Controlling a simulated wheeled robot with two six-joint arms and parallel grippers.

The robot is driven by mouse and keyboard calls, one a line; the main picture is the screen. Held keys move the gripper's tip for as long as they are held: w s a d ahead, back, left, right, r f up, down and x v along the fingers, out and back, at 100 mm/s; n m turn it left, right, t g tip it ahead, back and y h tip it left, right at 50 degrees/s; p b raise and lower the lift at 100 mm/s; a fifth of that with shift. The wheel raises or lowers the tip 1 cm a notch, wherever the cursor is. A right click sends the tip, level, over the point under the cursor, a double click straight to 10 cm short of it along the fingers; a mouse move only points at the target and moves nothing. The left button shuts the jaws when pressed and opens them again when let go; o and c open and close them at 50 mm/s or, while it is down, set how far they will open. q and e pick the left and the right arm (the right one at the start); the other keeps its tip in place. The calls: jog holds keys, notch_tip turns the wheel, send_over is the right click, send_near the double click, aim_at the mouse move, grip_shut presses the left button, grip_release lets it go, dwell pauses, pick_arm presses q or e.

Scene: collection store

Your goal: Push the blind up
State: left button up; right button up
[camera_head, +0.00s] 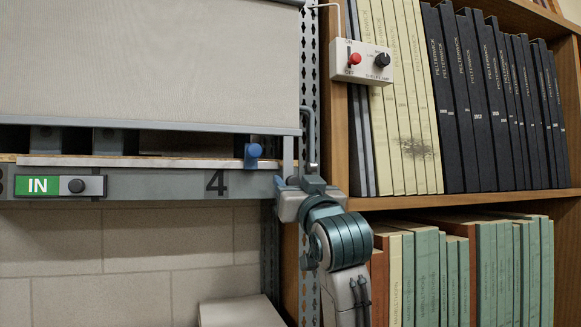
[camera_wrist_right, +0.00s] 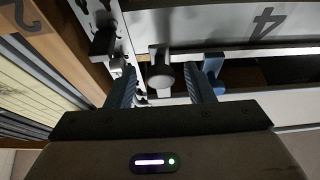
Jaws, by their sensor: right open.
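The blind (camera_head: 150,65) is a pale grey sheet at the upper left of the head view. Its straight bottom bar (camera_head: 150,127) hangs a little above the shelf edge, with a dark gap below. A blue knob (camera_head: 252,152) sits below the bar near its right end; it also shows in the right wrist view (camera_wrist_right: 213,62). My right gripper (camera_head: 290,182) is below and right of this knob. In the right wrist view its fingers (camera_wrist_right: 161,88) are open, with a grey round-ended fitting (camera_wrist_right: 160,75) seen between them. I cannot tell whether they touch it. My left gripper is out of view.
The grey shelf rail (camera_head: 150,186) carries a green IN sign (camera_head: 38,184) and a 4. A perforated metal post (camera_head: 308,75) stands at the right. Beyond it are a switch box (camera_head: 361,62) and a wooden bookcase (camera_head: 460,202). A pale box (camera_head: 240,312) is below.

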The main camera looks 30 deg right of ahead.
aim_at(289, 50)
jog(key=shift+p+x, duration=0.4)
jog(key=shift+x, duration=0.7)
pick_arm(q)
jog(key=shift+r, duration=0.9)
pick_arm(e)
jog(key=shift+w+d, duration=0.15)
jog(key=shift+w, duration=0.25)
jog(key=shift+c, duration=0.5)
jog(key=shift+s+r, duration=0.1)
grip_shut()
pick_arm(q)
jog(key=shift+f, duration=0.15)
pick_arm(e)
notch_tip(289, 50, up, 28)
jog(key=shift+f, duration=0.25)
jog(key=shift+o, duration=0.3)
grip_release()
jog(key=shift+o, duration=0.2)
jog(key=shift+f, duration=0.1)
